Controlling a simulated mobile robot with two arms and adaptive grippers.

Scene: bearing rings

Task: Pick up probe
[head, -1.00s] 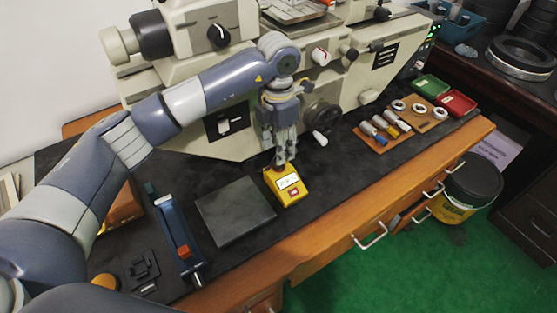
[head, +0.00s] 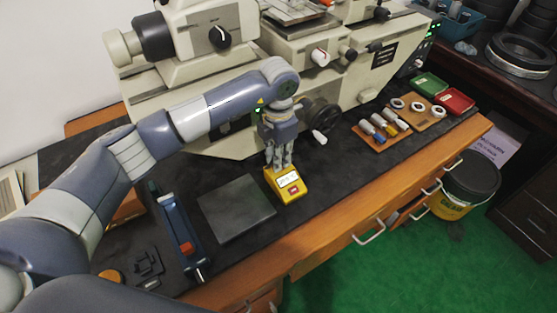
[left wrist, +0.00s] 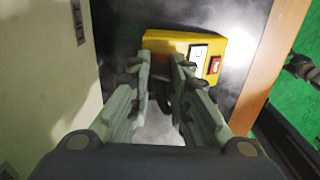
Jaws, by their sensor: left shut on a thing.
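My left gripper (head: 278,166) points down at the back edge of a yellow box (head: 290,190) with a white display and a red button. In the left wrist view the gripper (left wrist: 160,82) is shut on a small dark piece between its fingertips, which I take to be the probe (left wrist: 160,95). The fingers hide most of it. The yellow box (left wrist: 165,42) sits just beyond the fingertips in that view. I cannot tell whether the probe touches the box or the mat. My right gripper is not in view.
A grey plate (head: 237,208) lies left of the yellow box. A blue tool (head: 178,232) lies further left. The large beige machine (head: 200,80) stands close behind. A tray of cylinders (head: 382,130) and rings (head: 418,107) lie right. The mat between is clear.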

